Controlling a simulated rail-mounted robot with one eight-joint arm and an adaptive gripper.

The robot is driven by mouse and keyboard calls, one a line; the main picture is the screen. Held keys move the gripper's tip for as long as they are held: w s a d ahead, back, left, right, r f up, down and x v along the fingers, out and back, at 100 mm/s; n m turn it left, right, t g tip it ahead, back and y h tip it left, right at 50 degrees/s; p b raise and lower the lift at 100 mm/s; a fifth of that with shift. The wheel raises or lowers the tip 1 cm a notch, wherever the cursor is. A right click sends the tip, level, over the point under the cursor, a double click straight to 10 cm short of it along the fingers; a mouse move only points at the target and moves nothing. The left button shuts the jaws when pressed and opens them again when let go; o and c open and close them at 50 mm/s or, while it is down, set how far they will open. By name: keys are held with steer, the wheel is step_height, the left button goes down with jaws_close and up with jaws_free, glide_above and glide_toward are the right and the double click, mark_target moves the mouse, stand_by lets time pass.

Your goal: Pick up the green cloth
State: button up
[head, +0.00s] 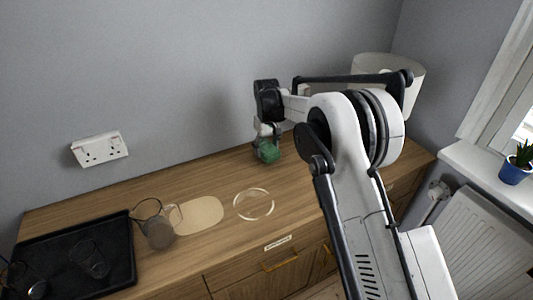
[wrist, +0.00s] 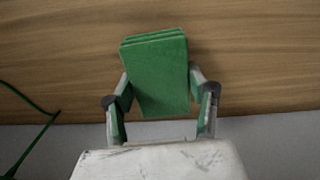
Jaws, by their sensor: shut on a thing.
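The green cloth (wrist: 158,75) is a folded, layered rectangle between the two fingers of my gripper (wrist: 161,104) in the wrist view. The fingers are shut on its sides. In the head view the cloth (head: 268,152) shows as a small green shape under my gripper (head: 266,140), near the back of the wooden cabinet top. I cannot tell whether the cloth touches the wood or is just above it.
The wooden cabinet top (head: 225,172) bears a clear glass ring (head: 254,190), a pale oval board (head: 203,214), a glass vessel (head: 160,234) and a black tray (head: 55,262). A white lampshade (head: 415,75) stands behind my arm. The grey wall is close behind the cloth.

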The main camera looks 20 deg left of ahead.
step_height(320, 180, up, 2)
steer(key=shift+s+a, duration=0.1)
steer(key=shift+a, duration=0.05)
steer(key=s+a+r, duration=0.4)
steer(key=a+r, duration=0.2)
steer(key=a, duration=0.4)
steer(key=shift+a+r, duration=0.3)
steer(key=o, duration=0.4)
steer(key=shift+d, duration=0.1)
steer(key=c, duration=0.3)
